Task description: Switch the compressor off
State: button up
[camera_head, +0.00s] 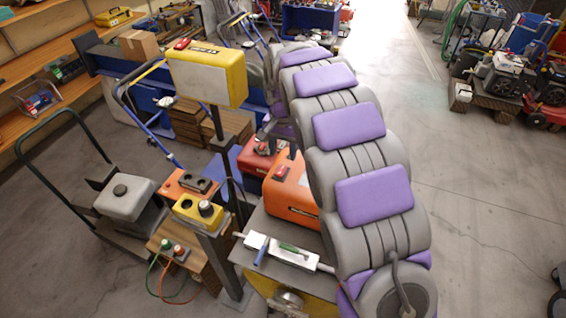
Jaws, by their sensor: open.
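I cannot tell which machine is the compressor. An orange machine (290,205) with a red piece on its top stands left of my arm. A red machine (257,163) is behind it. A yellow box (222,88) with a pale front panel stands on a post, with a red piece (182,44) on top. Below it are a yellow control box (186,211) with round knobs and an orange one (178,190). A green button (165,244) and a red button (178,249) sit on a wooden block. Switch positions are unreadable. My grey and purple arm hides my gripper.
A metal plate (308,276) in front carries a white bar, a blue-handled tool and a green-handled tool. Green and orange cables hang beneath the buttons. The floor (475,225) at right is mostly clear. Mowers (492,82) stand at upper right.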

aim_at(283, 166)
jog(key=shift+f+b, duration=0.35)
jog(key=shift+f, duration=2.3)
jog(key=shift+c, duration=0.3)
